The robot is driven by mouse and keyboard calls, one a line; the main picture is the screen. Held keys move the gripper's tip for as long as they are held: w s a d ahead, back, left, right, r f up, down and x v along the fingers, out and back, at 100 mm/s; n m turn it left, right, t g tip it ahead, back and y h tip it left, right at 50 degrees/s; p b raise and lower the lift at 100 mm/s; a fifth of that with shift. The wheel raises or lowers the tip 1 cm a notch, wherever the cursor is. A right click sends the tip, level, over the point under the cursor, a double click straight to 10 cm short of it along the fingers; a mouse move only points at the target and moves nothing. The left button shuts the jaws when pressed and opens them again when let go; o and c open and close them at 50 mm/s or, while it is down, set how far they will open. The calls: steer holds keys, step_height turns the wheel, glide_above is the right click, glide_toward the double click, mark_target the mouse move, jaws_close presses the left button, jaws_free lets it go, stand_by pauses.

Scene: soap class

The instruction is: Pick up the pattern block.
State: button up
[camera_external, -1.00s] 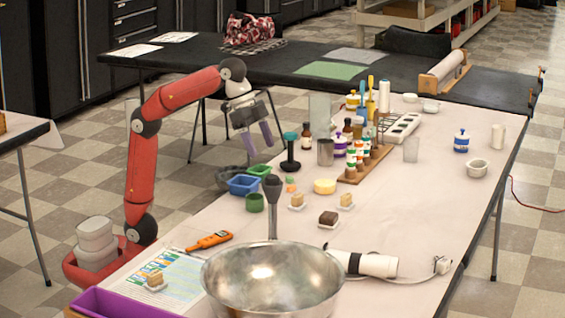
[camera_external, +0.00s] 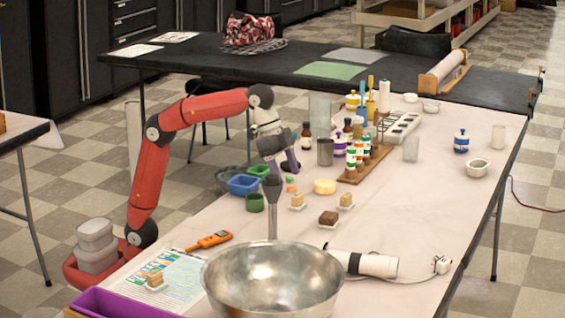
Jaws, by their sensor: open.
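No object is clearly identifiable as the pattern block. Two small pieces lie on the table near my gripper: a green piece (camera_external: 290,179) and an orange piece (camera_external: 291,188), either of which could be it. My gripper (camera_external: 284,166) is open and points down just above and behind these pieces, with its fingers apart. I see nothing held between the fingers. The pieces are too small to tell their exact shape.
A blue tub (camera_external: 244,186) and a green cup (camera_external: 255,203) stand left of the gripper. A grey upright tool (camera_external: 272,212) stands in front. A yellow disc (camera_external: 325,186) and a wooden bottle rack (camera_external: 364,166) are to the right. A metal bowl (camera_external: 272,280) fills the front.

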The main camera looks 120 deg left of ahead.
mark_target(295, 195)
steer(key=b+x, duration=0.1)
steer(key=x, duration=0.3)
steer(key=b+x, duration=0.1)
steer(key=x, duration=0.3)
steer(key=shift+a, duration=0.25)
steer(key=c, duration=1.1)
steer(key=shift+o, duration=0.2)
steer(key=shift+r, duration=0.1)
